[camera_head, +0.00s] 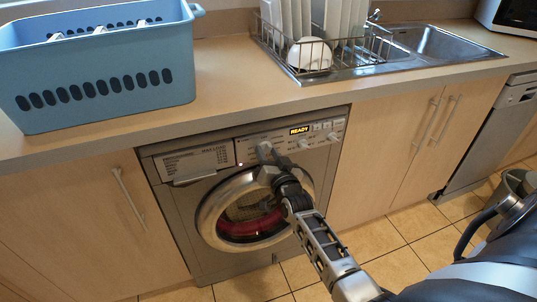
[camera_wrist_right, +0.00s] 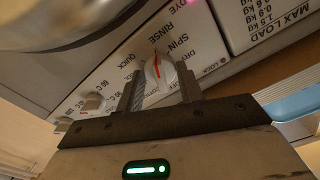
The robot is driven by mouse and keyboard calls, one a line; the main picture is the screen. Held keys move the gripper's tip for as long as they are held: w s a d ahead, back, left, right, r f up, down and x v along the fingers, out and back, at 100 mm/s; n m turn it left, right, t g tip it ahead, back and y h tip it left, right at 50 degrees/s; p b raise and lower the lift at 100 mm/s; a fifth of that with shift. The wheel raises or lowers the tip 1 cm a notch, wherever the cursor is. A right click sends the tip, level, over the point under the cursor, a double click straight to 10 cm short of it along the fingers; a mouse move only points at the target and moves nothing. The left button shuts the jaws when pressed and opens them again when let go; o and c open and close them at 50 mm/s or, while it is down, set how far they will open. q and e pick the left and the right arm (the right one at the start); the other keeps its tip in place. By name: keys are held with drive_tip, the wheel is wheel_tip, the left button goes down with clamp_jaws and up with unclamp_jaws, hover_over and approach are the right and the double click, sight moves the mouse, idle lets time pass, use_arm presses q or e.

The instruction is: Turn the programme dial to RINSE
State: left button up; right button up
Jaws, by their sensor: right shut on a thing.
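The washing machine (camera_head: 175,205) is built in under the worktop, with a lit display (camera_head: 300,130) reading READY. In the right wrist view, the programme dial (camera_wrist_right: 157,70) is a white knob with a red pointer line. Printed words RINSE (camera_wrist_right: 164,34) and SPIN (camera_wrist_right: 180,44) stand above it. The red line points up, towards the start of the word RINSE; the exact alignment is hard to tell. My right gripper (camera_head: 267,158) is at the panel, and its two fingers (camera_wrist_right: 160,84) close on either side of the dial. My left gripper is out of view.
The round door (camera_head: 207,215) of the machine is shut just below my right gripper. Smaller knobs (camera_wrist_right: 93,101) sit along the panel. A blue basket (camera_head: 100,110) and a sink with a dish rack (camera_head: 310,72) are on the worktop (camera_head: 225,75) above.

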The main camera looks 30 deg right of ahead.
drive_tip(key=o, duration=1)
drive_tip(key=shift+s, duration=0.15)
drive_tip(key=p+v, duration=0.1)
drive_tip(key=v, duration=1.4)
drive_tip(key=shift+s, duration=0.4)
drive_tip(key=shift+f, duration=0.1)
